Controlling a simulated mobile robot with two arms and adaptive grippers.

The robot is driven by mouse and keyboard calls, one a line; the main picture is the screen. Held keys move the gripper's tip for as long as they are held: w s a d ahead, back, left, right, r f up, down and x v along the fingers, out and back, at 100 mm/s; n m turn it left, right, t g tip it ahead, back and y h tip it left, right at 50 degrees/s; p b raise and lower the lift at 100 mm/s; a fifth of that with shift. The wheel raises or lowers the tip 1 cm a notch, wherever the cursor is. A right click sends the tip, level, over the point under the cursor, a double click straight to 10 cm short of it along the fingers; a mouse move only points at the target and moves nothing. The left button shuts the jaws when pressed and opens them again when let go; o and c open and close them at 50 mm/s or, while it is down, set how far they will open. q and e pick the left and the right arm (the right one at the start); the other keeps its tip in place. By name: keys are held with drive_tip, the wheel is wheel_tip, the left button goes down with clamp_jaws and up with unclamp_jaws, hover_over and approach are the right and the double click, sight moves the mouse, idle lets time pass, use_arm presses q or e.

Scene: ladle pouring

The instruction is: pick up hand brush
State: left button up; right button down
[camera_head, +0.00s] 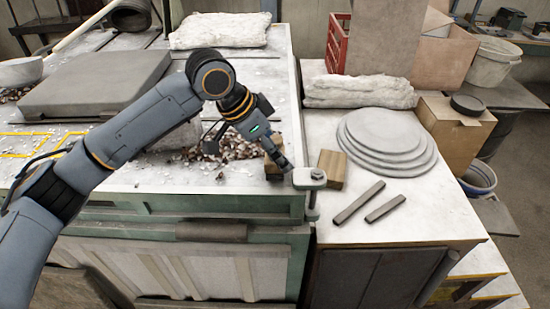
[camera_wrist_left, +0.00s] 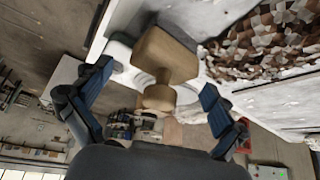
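The hand brush appears to be the tan wooden piece (camera_head: 272,166) at the front right of the left worktable, partly hidden by my left gripper (camera_head: 283,156). In the left wrist view a tan wooden brush-like object (camera_wrist_left: 163,52), with a wide block and a narrower neck and handle, lies between the two fingers of my left gripper (camera_wrist_left: 155,105). The fingers are spread wide, with a gap on both sides of it. Bristles cannot be made out. My right gripper is in neither view.
A metal clamp (camera_head: 309,180) sits at the table edge close to my gripper. A wooden block (camera_head: 332,168), two dark bars (camera_head: 360,202) and stacked grey discs (camera_head: 388,143) are on the right table. Brown and white debris (camera_head: 225,147) lies behind the gripper.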

use_arm(q)
drive_tip(key=c, duration=1)
drive_tip(key=shift+r, duration=0.3)
drive_tip(key=c, duration=0.3)
wheel_tip(320, 180, up, 2)
drive_tip(key=shift+w+b, duration=0.1)
drive_tip(key=shift+b, duration=0.85)
drive_tip(key=s+a+r+b, duration=0.4)
drive_tip(key=s+a+r, duration=0.3)
drive_tip(key=a+r, duration=0.3)
drive_tip(key=shift+a+r, duration=0.25)
drive_tip(key=shift+a, duration=0.85)
drive_tip(key=shift+s, duration=0.1)
